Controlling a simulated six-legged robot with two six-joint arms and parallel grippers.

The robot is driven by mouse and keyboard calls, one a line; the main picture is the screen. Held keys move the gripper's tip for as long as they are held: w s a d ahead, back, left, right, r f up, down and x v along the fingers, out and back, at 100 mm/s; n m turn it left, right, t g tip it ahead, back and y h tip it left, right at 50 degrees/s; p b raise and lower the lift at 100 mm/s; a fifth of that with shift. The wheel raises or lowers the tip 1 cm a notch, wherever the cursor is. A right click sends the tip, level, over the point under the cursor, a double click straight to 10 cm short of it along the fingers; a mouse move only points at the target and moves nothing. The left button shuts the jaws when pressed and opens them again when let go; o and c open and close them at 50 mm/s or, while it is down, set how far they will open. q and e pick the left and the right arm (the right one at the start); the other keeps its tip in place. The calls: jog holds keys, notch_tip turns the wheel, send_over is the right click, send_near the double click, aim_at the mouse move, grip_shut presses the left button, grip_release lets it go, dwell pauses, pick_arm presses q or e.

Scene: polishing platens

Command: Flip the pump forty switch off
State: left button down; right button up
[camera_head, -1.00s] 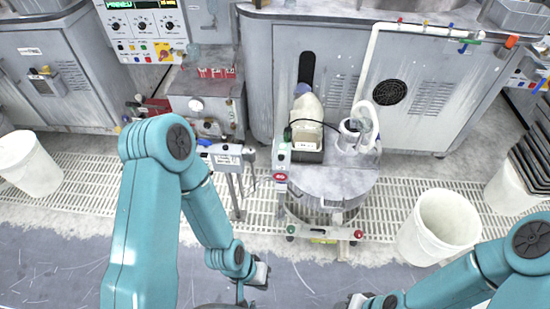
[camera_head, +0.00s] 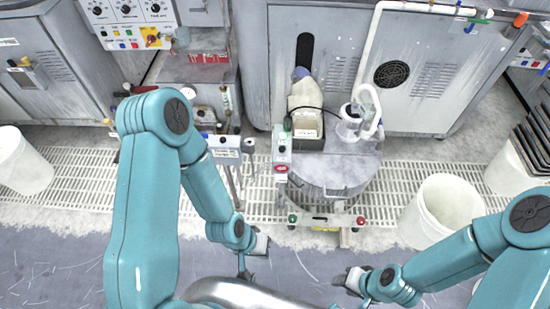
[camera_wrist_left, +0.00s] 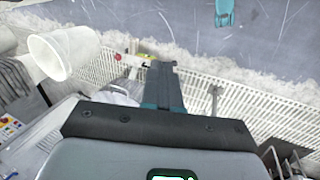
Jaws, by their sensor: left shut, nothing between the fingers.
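A small grey switch box (camera_head: 282,152) with a green part on top and a red round label stands on the front left of the drum cart. A second box with a white label (camera_head: 226,150) stands on a thin post left of it. The lettering is too small to read, so I cannot tell which one is pump forty or how its switch is set. My left gripper (camera_head: 246,272) is shut and empty, low in front of the post and apart from both boxes. Its closed fingers (camera_wrist_left: 163,85) show in the left wrist view. My right gripper (camera_head: 345,281) is low at the right, its jaws unclear.
The grey drum cart (camera_head: 335,180) carries a pale bottle (camera_head: 304,98) and a white hose fitting (camera_head: 352,122). White bins stand at the left (camera_head: 22,165) and right (camera_head: 440,215). Grey machine cabinets line the back. The floor in front of the cart is clear.

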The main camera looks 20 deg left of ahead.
aim_at(282, 150)
pick_arm(q)
jog(key=w+a+f+n+t+b, duration=0.3)
jog(key=w+f+t+b, duration=0.3)
jog(key=w, duration=0.3)
jog(key=w+a+f+n+t+b, duration=0.3)
jog(key=w+f+t+b, duration=0.15)
jog(key=w+b, duration=0.45)
jog(key=w+a+r+n+t+h+b, duration=0.2)
jog(key=a+r+n+t+b, duration=0.1)
jog(key=a+t+b, duration=0.3)
jog(key=shift+w+n+t+h+b, duration=0.35)
jog(key=shift+n+t+b, duration=0.3)
jog(key=shift+t, duration=0.4)
jog(key=shift+w, duration=0.1)
jog(key=b+x, duration=0.1)
jog(key=x, duration=1.3)
jog(key=shift+b, duration=0.35)
